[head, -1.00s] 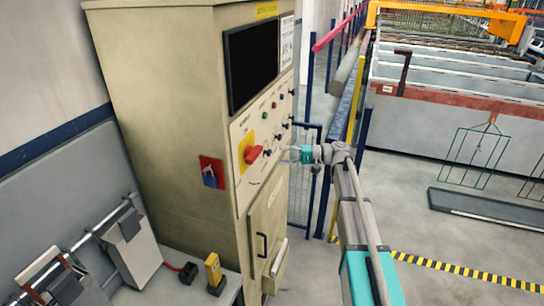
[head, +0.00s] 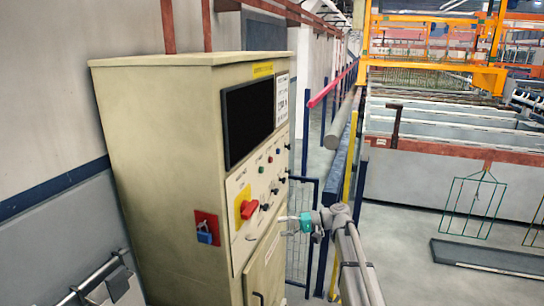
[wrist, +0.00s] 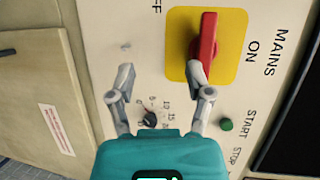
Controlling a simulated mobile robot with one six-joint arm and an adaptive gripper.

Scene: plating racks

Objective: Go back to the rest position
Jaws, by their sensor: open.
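My gripper (head: 291,225) is at the right of the beige control cabinet (head: 160,150) in the head view, in front of its panel. In the wrist view my gripper (wrist: 160,85) is open and empty, its two fingers spread over the panel. The red switch handle (wrist: 206,42) on a yellow plate (wrist: 235,40) lies just beyond the right finger, which overlaps its lower end; contact cannot be told. The red switch (head: 249,209) also shows in the head view. A small black knob (wrist: 149,118) shows between the fingers.
A blue padlock (head: 204,235) hangs on a red plate on the cabinet's side. Blue railings (head: 305,230) stand behind my arm.

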